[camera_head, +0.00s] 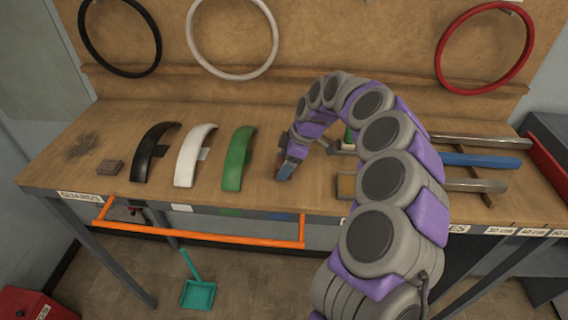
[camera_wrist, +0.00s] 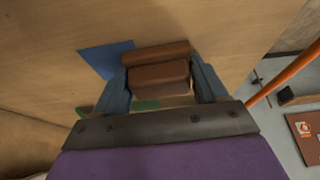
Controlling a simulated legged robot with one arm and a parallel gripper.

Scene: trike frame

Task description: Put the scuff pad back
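A reddish-brown layered block, which looks like the scuff pad (camera_wrist: 158,72), sits between my two blue fingers in the wrist view. Both fingers lie against its sides. In the head view my gripper (camera_head: 286,168) points down at the bench, right of the green guard, and its near finger hides the pad. I cannot tell whether the pad touches the bench. A similar small brown block (camera_head: 110,167) lies at the bench's left, near a dark smudge (camera_head: 83,146).
Black (camera_head: 152,152), white (camera_head: 194,155) and green (camera_head: 237,158) guards stand on the bench (camera_head: 255,120). Tubes (camera_head: 480,160) lie at the right, partly behind my arm. An orange rail (camera_head: 200,232) runs below the front edge. A tan box (camera_head: 346,185) stands beside my arm.

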